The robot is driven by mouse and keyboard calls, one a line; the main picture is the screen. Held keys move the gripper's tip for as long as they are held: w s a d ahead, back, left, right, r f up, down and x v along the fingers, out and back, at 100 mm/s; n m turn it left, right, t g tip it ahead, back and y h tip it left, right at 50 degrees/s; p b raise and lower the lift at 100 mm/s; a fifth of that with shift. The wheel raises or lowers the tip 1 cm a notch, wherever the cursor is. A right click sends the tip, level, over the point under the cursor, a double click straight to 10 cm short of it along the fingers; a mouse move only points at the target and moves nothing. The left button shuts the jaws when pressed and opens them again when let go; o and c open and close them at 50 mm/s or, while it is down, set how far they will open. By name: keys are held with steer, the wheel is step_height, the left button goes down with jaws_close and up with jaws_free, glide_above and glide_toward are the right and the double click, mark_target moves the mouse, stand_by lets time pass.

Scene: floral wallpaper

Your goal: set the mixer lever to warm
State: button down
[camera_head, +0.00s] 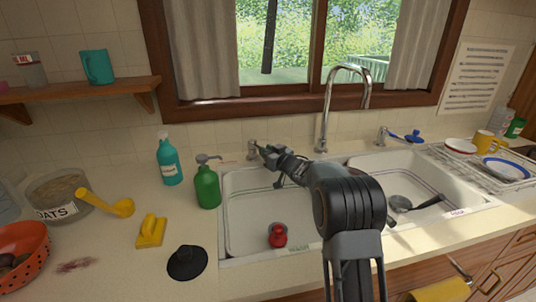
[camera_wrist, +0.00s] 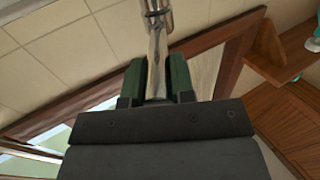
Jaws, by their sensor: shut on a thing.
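A silver tap fitting (camera_head: 252,149) stands behind the left sink basin, left of the tall curved chrome spout (camera_head: 325,105). My gripper (camera_head: 268,151) reaches in from the right and is at this fitting. In the wrist view, my gripper's green fingers (camera_wrist: 157,78) are shut on a slim shiny metal lever (camera_wrist: 158,45) that runs up between them. In the head view the gripper hides much of the lever, so I cannot tell its exact angle or any warm mark.
A second silver fitting (camera_head: 382,134) with a blue piece (camera_head: 408,136) stands right of the spout. A green pump bottle (camera_head: 207,186) and teal bottle (camera_head: 169,162) stand left of the sink. A red object (camera_head: 277,237) lies in the left basin. The window (camera_head: 300,105) is behind.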

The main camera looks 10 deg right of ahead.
mark_target(255, 145)
steer(key=a+m+h+b, duration=0.1)
steer(key=b, duration=0.2)
steer(key=m+t+h+b, duration=0.1)
steer(key=h+b, duration=0.1)
steer(key=b, duration=0.2)
steer(key=s+a+m+h+b, duration=0.1)
steer(key=h+b, duration=0.1)
steer(key=b, duration=0.1)
steer(key=shift+a+t, duration=0.35)
steer(key=shift+t, duration=0.05)
steer(key=shift+a+r+m+h+b, duration=0.1)
steer(key=shift+m+h+b, duration=0.25)
steer(key=shift+b, duration=0.35)
steer(key=shift+r, duration=0.1)
steer(key=c, duration=1)
jaws_free()
steer(key=shift+w+a, duration=0.1)
steer(key=shift+o, duration=0.2)
steer(key=s+d, duration=0.1)
steer(key=s, duration=1.2)
steer(key=shift+s+d, duration=0.4)
